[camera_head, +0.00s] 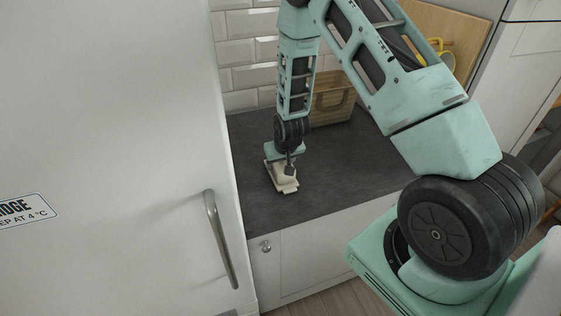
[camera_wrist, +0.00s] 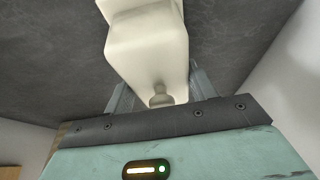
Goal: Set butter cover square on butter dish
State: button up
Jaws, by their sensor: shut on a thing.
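The cream butter cover (camera_head: 284,175) is below my gripper (camera_head: 286,160) on the left part of the worktop. The cream butter dish (camera_head: 289,189) shows as a flat edge under the cover in the head view. Most of the dish is hidden, so I cannot tell whether the cover touches it or sits square.
A woven basket (camera_head: 333,100) stands behind, near the tiled wall. A wooden board (camera_head: 440,35) and a yellow object (camera_head: 442,55) are at the back right. The tall white fridge (camera_head: 120,150) rises close on the left. The slate worktop (camera_head: 345,170) is clear to the right.

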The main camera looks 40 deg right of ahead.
jog(key=o, duration=1.1)
jog(key=shift+o, duration=0.2)
jog(key=b+v, duration=0.3)
jog(key=v, duration=1.4)
jog(key=shift+s+r, duration=0.15)
